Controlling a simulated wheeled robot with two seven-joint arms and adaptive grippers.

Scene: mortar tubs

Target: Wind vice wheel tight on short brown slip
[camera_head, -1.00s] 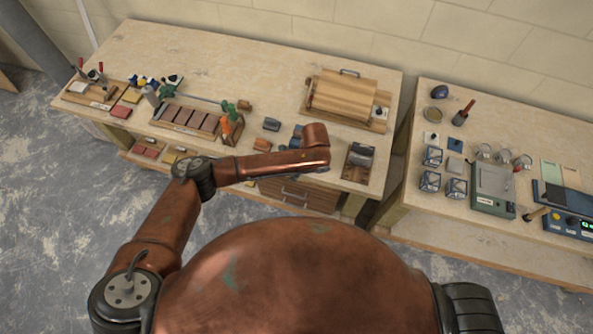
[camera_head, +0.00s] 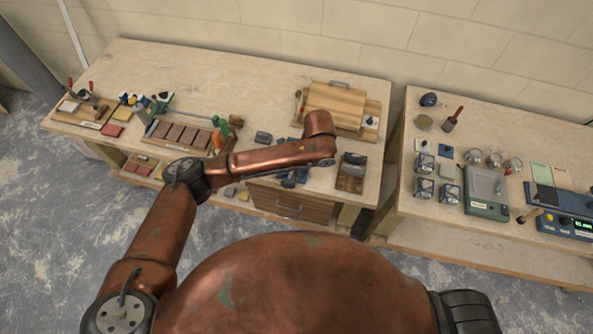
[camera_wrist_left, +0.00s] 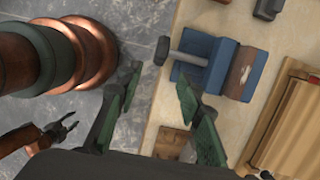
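The blue vice (camera_wrist_left: 222,50) stands on the bench in the left wrist view, its grey screw and wheel (camera_wrist_left: 161,51) pointing left. A brown slip (camera_wrist_left: 245,70) with a pale mark sits at its jaw; I cannot tell how firmly it is clamped. My left gripper (camera_wrist_left: 158,80) has its green fingers spread, with nothing between them, near the wheel. In the head view the vice (camera_head: 289,180) is partly hidden under my left arm, and the left gripper is hidden. My right gripper (camera_wrist_left: 62,127) appears small in the left wrist view, its fingers apart and empty.
A wooden board (camera_head: 335,104) lies at the back right of the bench, with a grey-topped wooden holder (camera_head: 351,172) in front. A tray of brown slips (camera_head: 180,135) is to the left. A gap separates the second bench (camera_head: 420,200), which carries jars and instruments.

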